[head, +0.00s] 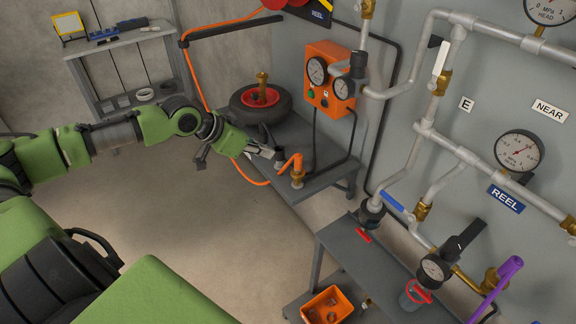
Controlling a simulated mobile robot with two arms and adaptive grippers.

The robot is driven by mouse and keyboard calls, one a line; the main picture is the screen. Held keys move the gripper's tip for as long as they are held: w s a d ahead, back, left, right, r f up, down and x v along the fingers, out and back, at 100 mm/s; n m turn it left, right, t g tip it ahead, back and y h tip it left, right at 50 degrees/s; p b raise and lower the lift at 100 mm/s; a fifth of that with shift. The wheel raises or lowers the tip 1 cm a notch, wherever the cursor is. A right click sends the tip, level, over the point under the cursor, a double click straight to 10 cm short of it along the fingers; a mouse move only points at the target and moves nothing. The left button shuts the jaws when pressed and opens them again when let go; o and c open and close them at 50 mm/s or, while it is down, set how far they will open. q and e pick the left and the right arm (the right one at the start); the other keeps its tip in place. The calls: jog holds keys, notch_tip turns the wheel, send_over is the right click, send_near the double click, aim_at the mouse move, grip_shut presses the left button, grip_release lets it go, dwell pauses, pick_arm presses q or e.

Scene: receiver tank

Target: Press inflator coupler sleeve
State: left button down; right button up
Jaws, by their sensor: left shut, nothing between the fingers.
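The orange inflator box (329,78) with two round gauges is on the grey wall panel, above a grey shelf (325,180). I cannot make out a separate coupler sleeve. My left gripper (277,154) is shut and empty, just left of the orange lever. I cannot tell whether it touches the lever or fitting. The gripper hides part of the shelf behind it. My right gripper is not in view.
A black tyre (259,104) with a red hub lies behind my left gripper. An orange hose (194,67) hangs down behind my left arm. A lower grey bench (345,240) and an orange bin (327,306) stand at front right. The floor (200,230) in the middle is clear.

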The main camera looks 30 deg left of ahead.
pick_arm(q)
jog(key=p, duration=0.2)
send_over(295, 173)
jog(key=s+a, duration=0.1)
jog(key=s, duration=0.2)
notch_tip(295, 173, down, 7)
notch_tip(295, 173, down, 3)
jog(key=shift+w+a+f+p, duration=0.1)
jog(key=shift+p, duration=0.3)
jog(key=shift+w+f, duration=0.15)
jog(key=shift+f, duration=0.4)
